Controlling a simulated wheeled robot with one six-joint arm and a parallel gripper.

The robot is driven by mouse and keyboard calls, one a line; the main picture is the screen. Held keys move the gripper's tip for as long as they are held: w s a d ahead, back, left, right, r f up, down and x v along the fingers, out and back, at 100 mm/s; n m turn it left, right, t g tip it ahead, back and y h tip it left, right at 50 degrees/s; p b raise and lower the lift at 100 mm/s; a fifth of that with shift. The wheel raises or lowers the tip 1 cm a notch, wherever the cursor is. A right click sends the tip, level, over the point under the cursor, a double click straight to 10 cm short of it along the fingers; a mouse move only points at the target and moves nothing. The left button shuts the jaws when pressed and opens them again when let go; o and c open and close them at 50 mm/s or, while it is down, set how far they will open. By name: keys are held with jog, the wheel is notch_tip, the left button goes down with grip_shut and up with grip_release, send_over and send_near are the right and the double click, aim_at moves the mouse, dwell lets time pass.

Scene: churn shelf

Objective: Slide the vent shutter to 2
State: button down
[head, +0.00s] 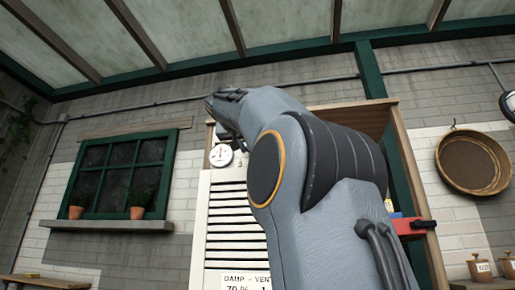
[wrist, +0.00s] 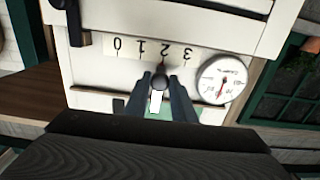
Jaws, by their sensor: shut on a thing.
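The vent shutter's knob (wrist: 157,97), pale and small, sits between the two fingers of my gripper (wrist: 160,84) in the wrist view. My gripper is shut on the knob. The white number scale (wrist: 128,46) beyond the fingertips shows 0, 1, 2 and 3, turned upside down. In the head view, the white slatted vent panel (head: 228,215) is partly hidden by my arm, and the knob is hidden there.
A round white dial gauge (wrist: 222,79) is close to the right of my fingers. A card reading "DAMP → VENT" (head: 246,282) is low on the panel. A green window (head: 120,175) is left; a round brown pan (head: 473,161) hangs right. A red object (head: 408,226) is beside my arm.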

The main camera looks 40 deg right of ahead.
jog(key=c, duration=1.5)
grip_release()
jog(key=b+v, duration=0.3)
jog(key=v, duration=0.4)
jog(key=shift+s+a+b, duration=0.25)
jog(key=shift+a+b, duration=0.05)
jog(key=shift+b, duration=0.05)
